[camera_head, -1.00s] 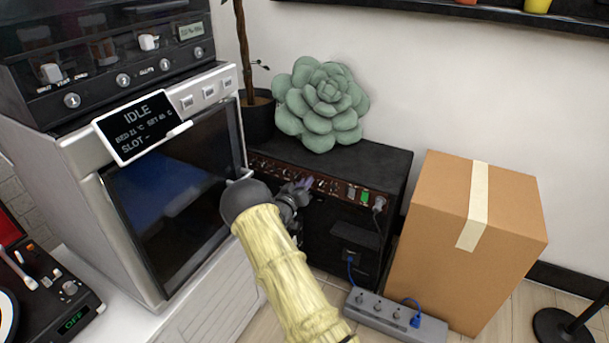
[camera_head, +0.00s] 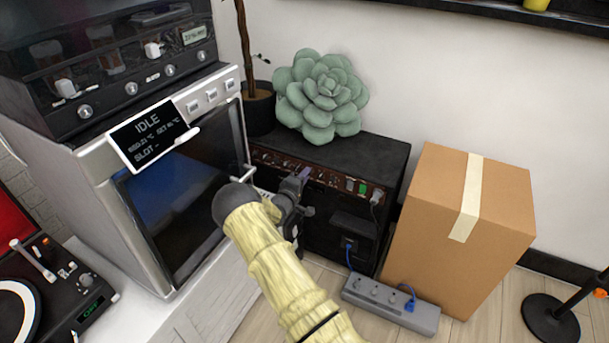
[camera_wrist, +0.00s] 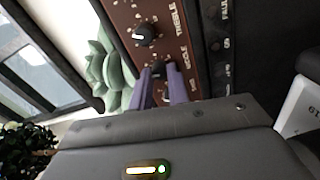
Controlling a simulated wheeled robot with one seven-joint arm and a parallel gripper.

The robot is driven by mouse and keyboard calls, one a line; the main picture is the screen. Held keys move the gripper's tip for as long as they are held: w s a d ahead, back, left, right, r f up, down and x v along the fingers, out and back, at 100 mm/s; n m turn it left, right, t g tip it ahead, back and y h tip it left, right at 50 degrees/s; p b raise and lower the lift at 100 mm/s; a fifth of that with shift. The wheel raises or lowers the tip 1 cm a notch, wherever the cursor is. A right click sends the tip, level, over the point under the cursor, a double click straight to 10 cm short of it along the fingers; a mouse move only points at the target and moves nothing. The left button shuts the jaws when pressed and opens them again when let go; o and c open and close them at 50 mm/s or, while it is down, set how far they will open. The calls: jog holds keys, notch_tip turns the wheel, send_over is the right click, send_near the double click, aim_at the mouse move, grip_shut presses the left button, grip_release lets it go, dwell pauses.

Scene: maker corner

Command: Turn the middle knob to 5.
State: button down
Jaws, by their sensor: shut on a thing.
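A black amplifier box (camera_head: 375,155) has a brown control panel (camera_head: 268,159) with a row of small knobs and white lettering. In the wrist view a black knob with a white mark (camera_wrist: 145,35) stands clear beside the word treble. Another black knob (camera_wrist: 158,69), beside partly covered lettering that looks like middle, sits between my purple fingertips. My gripper (camera_wrist: 163,88) is shut on that knob; it also shows against the panel in the head view (camera_head: 304,176). The fingers hide much of the knob, and I cannot read its setting.
A green succulent-shaped cushion (camera_head: 322,95) lies on the amplifier. A cardboard box (camera_head: 420,220) stands right of it, with a power strip (camera_head: 390,305) on the floor in front. A grey machine with a glass door (camera_head: 185,200) stands close on the left.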

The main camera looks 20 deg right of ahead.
jog(key=shift+a+n, duration=0.1)
jog(key=shift+n, duration=0.5)
jog(key=c, duration=1.3)
grip_release()
jog(key=shift+c, duration=0.2)
jog(key=p+v, duration=0.4)
jog(key=v, duration=1.3)
jog(key=shift+s+f+p, duration=0.1)
jog(key=shift+p, duration=0.2)
